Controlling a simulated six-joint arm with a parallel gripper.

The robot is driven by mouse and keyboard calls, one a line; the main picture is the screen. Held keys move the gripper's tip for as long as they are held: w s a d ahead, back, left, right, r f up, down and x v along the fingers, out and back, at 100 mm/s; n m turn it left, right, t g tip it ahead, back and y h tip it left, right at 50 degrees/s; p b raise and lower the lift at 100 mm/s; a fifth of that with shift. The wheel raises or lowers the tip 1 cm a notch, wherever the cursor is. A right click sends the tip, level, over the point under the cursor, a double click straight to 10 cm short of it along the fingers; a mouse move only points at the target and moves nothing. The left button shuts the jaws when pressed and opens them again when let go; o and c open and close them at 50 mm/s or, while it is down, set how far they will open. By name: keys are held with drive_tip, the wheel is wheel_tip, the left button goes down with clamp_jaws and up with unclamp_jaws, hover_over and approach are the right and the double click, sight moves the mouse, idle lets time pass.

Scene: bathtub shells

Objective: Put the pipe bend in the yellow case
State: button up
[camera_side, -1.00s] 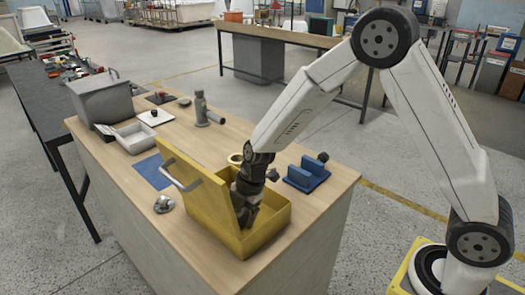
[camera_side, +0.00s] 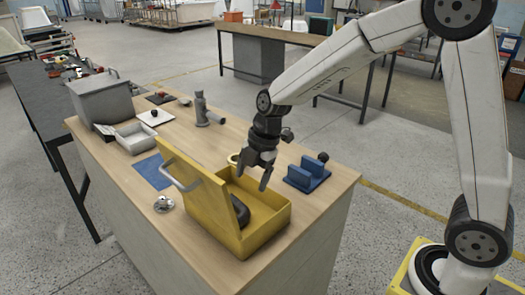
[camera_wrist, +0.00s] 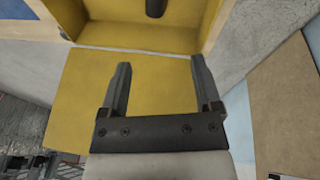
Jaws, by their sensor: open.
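The yellow case (camera_side: 262,241) stands on the near part of the bench with its lid (camera_side: 195,190) raised on the left. A dark curved piece, which looks like the pipe bend (camera_side: 240,210), lies inside against the lid side, partly hidden by the lid. Part of a dark piece (camera_wrist: 155,7) also shows at the top edge of the wrist view, inside the yellow case (camera_wrist: 135,36). My gripper (camera_side: 253,175) is above the case, apart from the dark piece. Its two fingers are spread and empty in the wrist view (camera_wrist: 160,64).
A blue slotted holder (camera_side: 306,175) stands right of the case. A grey fitting (camera_side: 201,108), a grey open tray (camera_side: 136,138) and a grey box (camera_side: 103,100) stand farther back. A blue mat (camera_side: 153,171) and a small metal part (camera_side: 164,204) lie left of the lid.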

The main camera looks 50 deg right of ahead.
drive_tip(key=shift+r, duration=0.25)
drive_tip(key=shift+s, duration=0.1)
idle(0.4)
drive_tip(key=s+d+f+m+h, duration=0.1)
drive_tip(key=s+d+f+m, duration=0.1)
drive_tip(key=s+m, duration=0.5)
drive_tip(key=s+d+f+m+t+h, duration=0.1)
drive_tip(key=s+d+f+m, duration=0.2)
drive_tip(key=s+m, duration=0.4)
drive_tip(key=shift+d+m+h, duration=0.4)
drive_tip(key=shift+d+m, duration=0.4)
drive_tip(key=shift+m, duration=2.1)
